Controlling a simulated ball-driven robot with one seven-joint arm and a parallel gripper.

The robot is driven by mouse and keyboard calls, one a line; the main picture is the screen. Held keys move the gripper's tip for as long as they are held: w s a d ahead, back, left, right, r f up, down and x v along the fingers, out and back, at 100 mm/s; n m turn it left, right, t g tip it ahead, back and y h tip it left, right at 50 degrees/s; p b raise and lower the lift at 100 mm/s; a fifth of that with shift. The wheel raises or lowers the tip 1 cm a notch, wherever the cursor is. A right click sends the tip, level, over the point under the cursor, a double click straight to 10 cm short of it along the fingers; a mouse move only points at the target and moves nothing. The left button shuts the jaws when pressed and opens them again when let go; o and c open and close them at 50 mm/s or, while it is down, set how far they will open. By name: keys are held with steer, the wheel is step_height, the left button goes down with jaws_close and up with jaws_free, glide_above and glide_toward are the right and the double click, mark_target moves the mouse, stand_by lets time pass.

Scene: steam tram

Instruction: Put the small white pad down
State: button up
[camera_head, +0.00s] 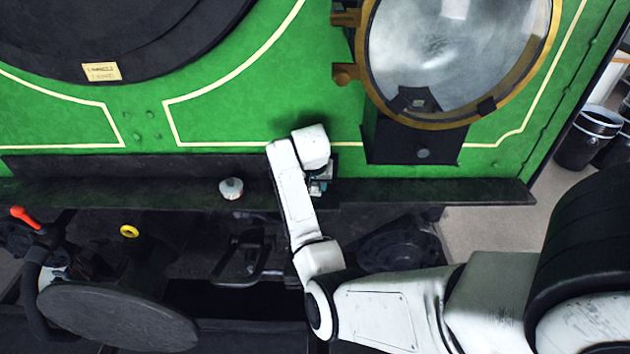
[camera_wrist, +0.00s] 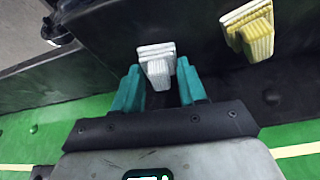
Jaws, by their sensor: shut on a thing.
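The small white pad (camera_wrist: 157,66) is between the two teal fingertips of my gripper (camera_wrist: 160,78) in the wrist view. It has a wider ridged top and a narrower block below. The gripper is shut on it, over dark surfaces. The pad cannot be made out there. Whether the pad touches the ledge cannot be told.
A yellow and whitish ridged piece (camera_wrist: 254,36) is to the right of the pad. A grey-white rounded thing (camera_head: 231,188) sits on the black ledge (camera_head: 430,190), left of my arm. A big brass-rimmed lamp (camera_head: 462,52) stands above right. A red-tipped lever (camera_head: 24,216) is lower left.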

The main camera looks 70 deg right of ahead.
steer(key=o, duration=0.9)
steer(key=shift+o, duration=0.2)
steer(key=shift+f+b, duration=0.2)
steer(key=shift+b, duration=0.1)
steer(key=shift+f+b, duration=0.15)
steer(key=shift+b, duration=0.2)
steer(key=b+v, duration=0.1)
steer(key=v, duration=1)
steer(key=shift+d, duration=0.25)
steer(key=s+a+f+n+y, duration=0.1)
steer(key=s+a+f+n, duration=0.25)
steer(key=a+f, duration=0.4)
steer(key=s+a+f+n, duration=0.2)
steer(key=a+f+n, duration=0.3)
steer(key=a, duration=0.5)
steer(key=s+a+f+n+y, duration=0.1)
steer(key=s+a+f+n, duration=0.1)
steer(key=s+a, duration=0.3)
steer(key=s+a+f+n+y, duration=0.2)
steer(key=s+a, duration=0.3)
steer(key=a, duration=0.4)
steer(key=shift+s+a+f+n, duration=0.3)
steer(key=shift+s+f+n, duration=0.05)
steer(key=shift+f+n, duration=0.35)
